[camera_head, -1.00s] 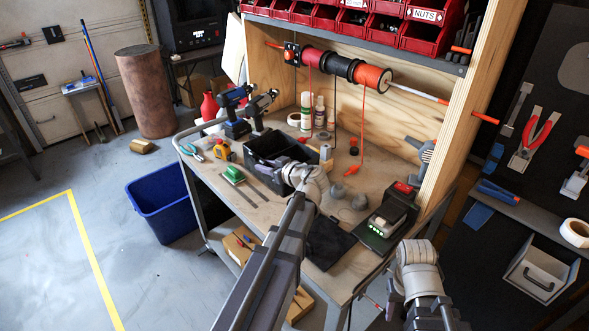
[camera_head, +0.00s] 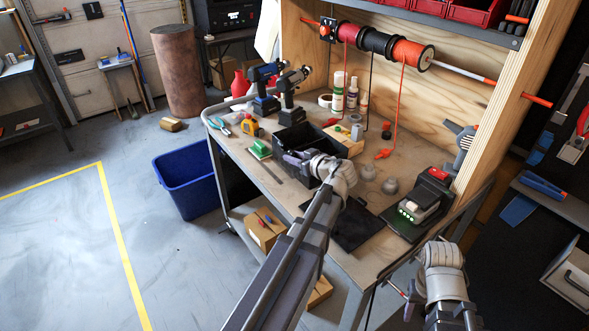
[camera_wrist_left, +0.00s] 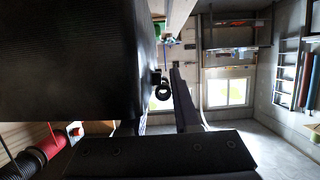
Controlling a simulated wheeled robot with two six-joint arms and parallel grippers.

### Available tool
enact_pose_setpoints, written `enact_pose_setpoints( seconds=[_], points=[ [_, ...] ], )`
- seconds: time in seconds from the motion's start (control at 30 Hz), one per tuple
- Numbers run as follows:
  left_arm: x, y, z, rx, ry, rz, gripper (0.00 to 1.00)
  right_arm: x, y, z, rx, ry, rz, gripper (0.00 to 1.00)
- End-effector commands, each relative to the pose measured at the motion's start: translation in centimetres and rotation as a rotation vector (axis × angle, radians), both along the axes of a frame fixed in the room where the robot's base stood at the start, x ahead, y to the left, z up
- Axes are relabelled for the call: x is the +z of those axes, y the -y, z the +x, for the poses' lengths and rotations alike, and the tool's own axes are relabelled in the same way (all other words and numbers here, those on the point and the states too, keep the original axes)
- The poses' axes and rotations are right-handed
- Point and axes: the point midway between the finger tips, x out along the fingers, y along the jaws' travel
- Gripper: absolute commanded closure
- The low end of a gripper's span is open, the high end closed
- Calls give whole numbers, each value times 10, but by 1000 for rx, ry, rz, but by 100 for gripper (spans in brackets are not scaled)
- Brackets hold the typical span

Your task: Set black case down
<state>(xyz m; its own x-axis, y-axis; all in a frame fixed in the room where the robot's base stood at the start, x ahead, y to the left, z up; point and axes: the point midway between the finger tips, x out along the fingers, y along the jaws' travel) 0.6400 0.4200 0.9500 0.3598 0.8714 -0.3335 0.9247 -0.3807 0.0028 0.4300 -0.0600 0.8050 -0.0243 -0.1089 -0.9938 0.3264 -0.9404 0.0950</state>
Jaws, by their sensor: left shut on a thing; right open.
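The black case (camera_head: 292,139) is an open-topped black bin over the left part of the wooden workbench (camera_head: 286,196). My left gripper (camera_head: 308,163) is shut on its near side. Something grey shows at the case's near rim beside the gripper. In the left wrist view the case (camera_wrist_left: 70,60) fills the upper left, close to the dark gripper (camera_wrist_left: 160,150). Whether the case's underside touches the bench is hidden. My right gripper (camera_head: 438,312) is open and empty at the bottom, in front of the bench.
A green item (camera_head: 260,149), yellow tape measure (camera_head: 250,126) and drills (camera_head: 265,88) stand left of and behind the case. A wooden block (camera_head: 345,138) is right of it. A black mat (camera_head: 352,226) and charger (camera_head: 420,205) lie nearer right. A blue bin (camera_head: 187,184) stands on the floor.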

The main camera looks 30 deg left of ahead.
Motion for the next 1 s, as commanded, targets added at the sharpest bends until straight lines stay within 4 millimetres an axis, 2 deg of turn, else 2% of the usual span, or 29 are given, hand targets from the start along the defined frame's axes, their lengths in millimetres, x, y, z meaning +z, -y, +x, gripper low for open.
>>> enact_pose_setpoints(
  seconds=[0.1, 0.27, 0.63, 0.67, 0.9, 1.0],
  points=[
    [-17, 0, 0, 0, 0, 1, 100, -18, 0, 0, 0, 0, 0, 50],
    [-35, 0, 0, 0, 0, 1, 100, -35, 0, 0, 0, 0, 0, 50],
    [-36, 0, 0, 0, 0, 1, 100, -36, 0, 0, 0, 0, 0, 50],
    [-35, 0, 0, 0, 0, 0, 68, -35, 0, 0, 0, 0, 0, 50],
    [-35, 0, 0, 0, 0, 0, 41, -35, 0, 0, 0, 0, 0, 50],
    [-35, 0, 0, 0, 0, 0, 40, -35, 0, 0, 0, 0, 0, 50]
  ],
)
